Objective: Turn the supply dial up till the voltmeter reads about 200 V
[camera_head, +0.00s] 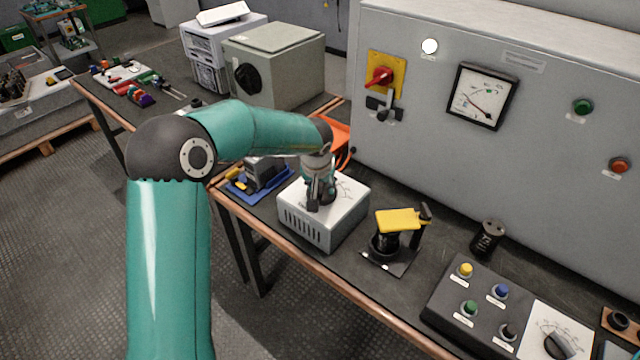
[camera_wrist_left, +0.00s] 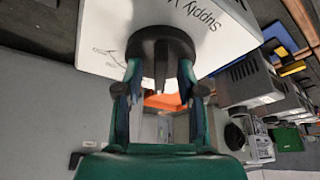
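The supply dial (camera_wrist_left: 162,48) is a black round knob with a raised bar, on a white vented supply box (camera_head: 318,232) marked "Supply V". My left gripper (camera_head: 320,194) points down at the dial and hides most of it in the head view. In the left wrist view the two fingers (camera_wrist_left: 160,82) stand on either side of the bar, with gaps between. Whether they touch the dial's rim I cannot tell. The voltmeter (camera_head: 481,96) is a square black-framed gauge on the grey cabinet; its needle slants, but its numbers are too small to read. My right gripper is out of view.
A yellow-topped device (camera_head: 398,220) and a black cylinder (camera_head: 488,237) stand right of the box. A control panel (camera_head: 455,297) with coloured posts is at the front right. A blue tray (camera_head: 240,190) is left of the box. A red switch (camera_head: 380,77) is on the cabinet.

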